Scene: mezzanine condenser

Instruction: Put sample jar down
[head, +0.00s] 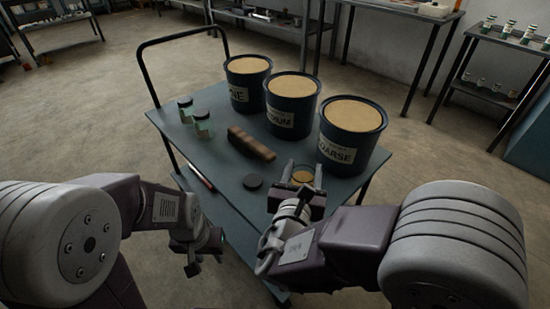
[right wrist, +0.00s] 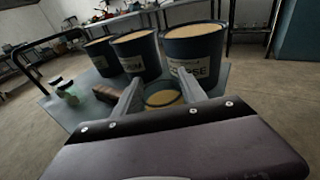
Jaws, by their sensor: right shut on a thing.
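An open sample jar (right wrist: 162,98) with tan grain inside is between the fingers of my right gripper (right wrist: 160,95) in the right wrist view. My right gripper (head: 304,178) is shut on this jar (head: 303,175) in front of the COARSE bucket, over the cart's near right part. Whether the jar's base touches the cart top is hidden. A dark round lid (head: 253,182) lies on the cart top left of the jar. My left gripper (head: 195,260) hangs low at the left, off the cart's near edge; its fingers are too dark to judge.
The blue-grey cart (head: 215,165) carries three dark buckets of tan grain: left (head: 247,85), middle (head: 291,105) and COARSE (head: 350,138). A brown brush-like block (head: 251,143) and two lidded jars (head: 202,123) (head: 186,109) stand left. The cart top is clear around the lid.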

